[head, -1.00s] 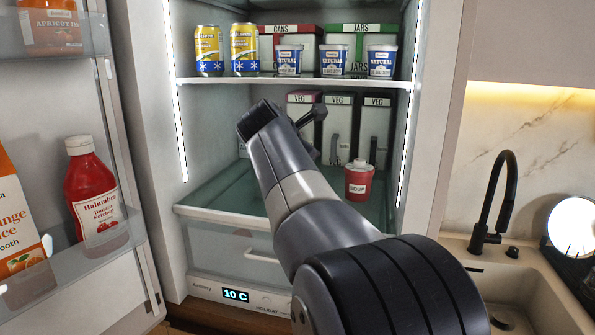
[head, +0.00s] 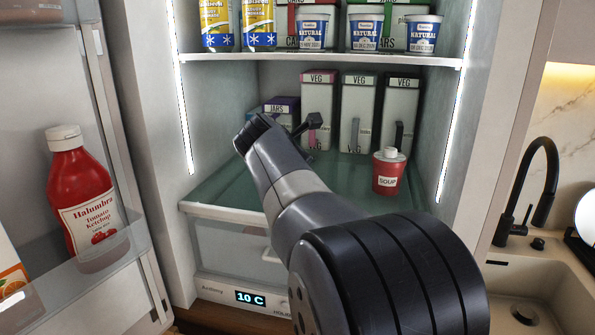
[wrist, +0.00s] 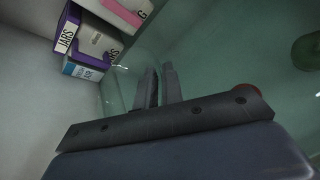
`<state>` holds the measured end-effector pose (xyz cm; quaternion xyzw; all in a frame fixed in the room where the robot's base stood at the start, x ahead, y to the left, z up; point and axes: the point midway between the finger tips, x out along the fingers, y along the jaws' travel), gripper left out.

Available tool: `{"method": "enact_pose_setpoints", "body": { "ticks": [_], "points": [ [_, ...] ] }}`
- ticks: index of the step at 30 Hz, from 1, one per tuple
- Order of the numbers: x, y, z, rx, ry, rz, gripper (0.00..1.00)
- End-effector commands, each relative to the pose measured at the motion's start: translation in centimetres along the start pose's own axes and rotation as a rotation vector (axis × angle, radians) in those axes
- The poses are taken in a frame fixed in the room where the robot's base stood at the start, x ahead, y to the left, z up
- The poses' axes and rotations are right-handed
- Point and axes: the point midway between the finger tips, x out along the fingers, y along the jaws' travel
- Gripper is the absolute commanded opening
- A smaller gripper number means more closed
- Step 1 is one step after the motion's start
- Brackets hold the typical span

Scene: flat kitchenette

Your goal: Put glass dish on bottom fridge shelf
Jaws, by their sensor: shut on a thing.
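The bottom fridge shelf (head: 225,188) is a greenish glass sheet above the drawer in the head view. Its surface also shows in the wrist view (wrist: 215,65). My arm reaches into the fridge over this shelf, below the upper shelf. My gripper (wrist: 160,72) has its two dark fingers close together with a narrow gap, pointing toward the back boxes. It is shut on the glass dish, whose clear outline I can hardly make out against the greenish glass. In the head view my arm hides the fingers and dish.
A red soup pot (head: 388,172) stands on the shelf right of my arm. VEG boxes (head: 358,112) and a purple-topped JARS box (head: 281,106) stand at the back. The upper shelf (head: 320,57) holds cans and tubs. The open door with ketchup (head: 82,195) is at left.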

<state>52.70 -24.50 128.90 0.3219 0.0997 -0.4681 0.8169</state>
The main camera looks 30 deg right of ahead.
Motion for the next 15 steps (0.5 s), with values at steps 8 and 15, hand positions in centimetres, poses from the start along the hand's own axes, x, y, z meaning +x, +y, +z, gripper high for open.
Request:
{"method": "enact_pose_setpoints", "body": {
  "ticks": [8,15],
  "points": [
    [1.6,-1.5,-2.6,-0.001,0.000,0.001,0.00],
    [1.6,-1.5,-2.6,0.000,0.000,0.001,0.00]
  ]
}}
